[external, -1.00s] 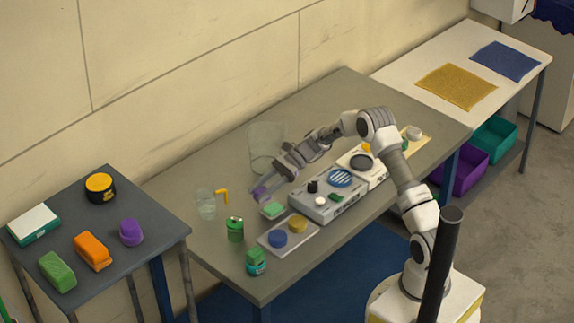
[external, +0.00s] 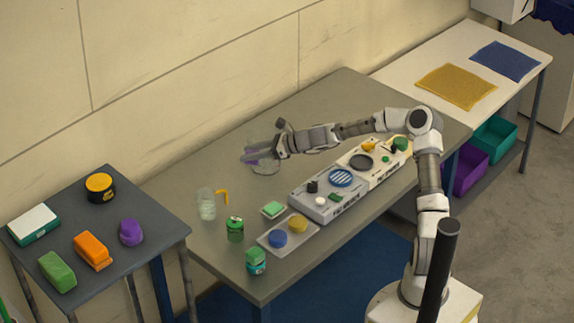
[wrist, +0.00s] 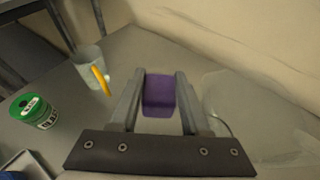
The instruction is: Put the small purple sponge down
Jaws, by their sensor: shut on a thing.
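My gripper (external: 250,157) is shut on the small purple sponge (wrist: 159,95). The sponge sits between the two fingers in the wrist view. In the external view only a little of the purple sponge (external: 252,162) shows between the fingers, at the back of the grey table (external: 345,105). A clear see-through vessel (wrist: 235,105) is just right of the fingers in the wrist view. Externally the fingers overlap it. I cannot tell how high the sponge is above the table.
A clear cup (external: 207,207) with a yellow handle and a green tin (external: 235,230) stand front-left. A small green sponge (external: 273,209), a tray (external: 268,246) of discs and a grey device (external: 318,208) lie nearby. Table behind the device looks clear.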

